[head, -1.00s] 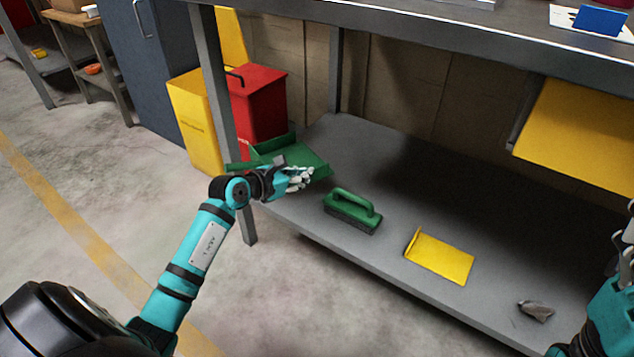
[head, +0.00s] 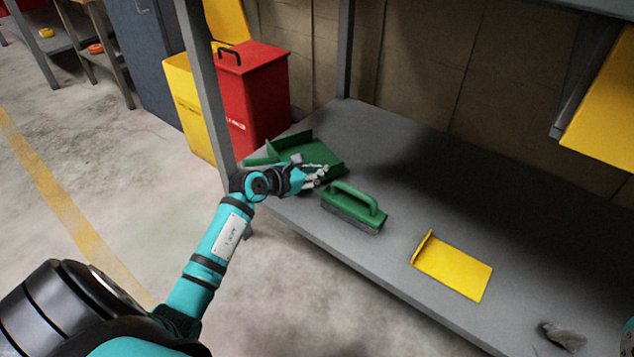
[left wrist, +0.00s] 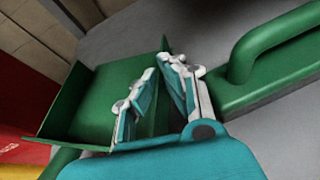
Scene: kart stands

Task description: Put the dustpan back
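The green dustpan (head: 285,152) is at the left end of the grey lower shelf (head: 430,160), its handle toward the left post. My left gripper (head: 322,172) is at its near right side. In the left wrist view, the left gripper's fingers (left wrist: 159,68) close around the side wall of the dustpan (left wrist: 105,95), the wall running between them. Whether the dustpan's underside touches the shelf is hard to tell.
A green brush (head: 355,207) lies just right of the dustpan, close to my left fingers. A yellow dustpan-like plate (head: 455,267) and a grey scrap (head: 563,335) lie farther right. The grey post (head: 203,80) stands left, with red (head: 262,90) and yellow (head: 190,105) bins behind.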

